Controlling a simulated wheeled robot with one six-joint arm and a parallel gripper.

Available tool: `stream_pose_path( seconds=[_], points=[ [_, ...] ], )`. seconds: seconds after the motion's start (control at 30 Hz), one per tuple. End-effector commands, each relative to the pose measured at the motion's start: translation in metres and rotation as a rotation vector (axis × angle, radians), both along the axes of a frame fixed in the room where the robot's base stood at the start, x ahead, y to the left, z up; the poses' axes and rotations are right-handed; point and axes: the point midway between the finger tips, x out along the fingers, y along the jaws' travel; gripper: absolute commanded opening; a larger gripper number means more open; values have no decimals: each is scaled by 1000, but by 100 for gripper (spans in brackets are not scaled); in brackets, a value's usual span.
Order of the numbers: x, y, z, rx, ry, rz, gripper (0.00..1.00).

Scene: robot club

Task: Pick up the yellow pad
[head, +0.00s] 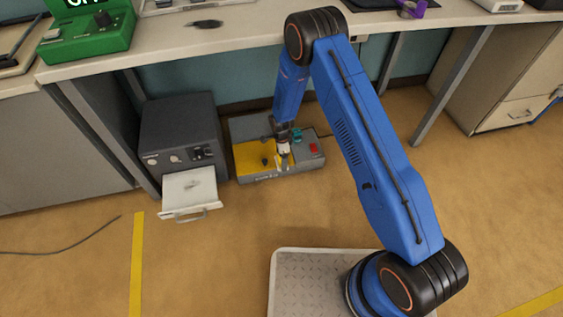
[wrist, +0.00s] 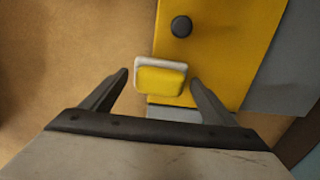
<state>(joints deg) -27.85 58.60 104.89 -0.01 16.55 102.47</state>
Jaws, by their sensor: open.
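The yellow pad (wrist: 161,80) is a small rounded yellow block with a whitish rim or base. In the wrist view it shows between the fingertips of my gripper (wrist: 158,83), with a gap on each side. My gripper is open, with nothing held. In the head view my gripper (head: 284,152) points down over the right part of a yellow panel (head: 247,158) on a low grey unit. The pad is too small and too close to the fingers to make out clearly there.
A black knob (wrist: 181,26) stands on the yellow panel close to the pad. The grey unit also carries a red button (head: 314,148). A dark grey box (head: 180,135) with an open drawer (head: 189,190) stands to its left. The workbench (head: 220,35) overhangs behind. The floor in front is clear.

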Motion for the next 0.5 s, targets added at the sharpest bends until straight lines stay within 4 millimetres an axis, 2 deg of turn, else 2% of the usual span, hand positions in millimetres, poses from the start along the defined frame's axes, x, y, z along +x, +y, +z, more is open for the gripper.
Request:
stream_pose_path(
  seconds=[0.23, 0.27, 0.3, 0.4, 0.47, 0.5],
  points=[
    [0, 0, -4, 0, -1, 0, 80],
    [0, 0, -4, 0, -1, 0, 78],
    [0, 0, -4, 0, -1, 0, 68],
    [0, 0, -4, 0, -1, 0, 48],
    [0, 0, -4, 0, -1, 0, 48],
    [0, 0, -4, 0, -1, 0, 44]
  ],
)
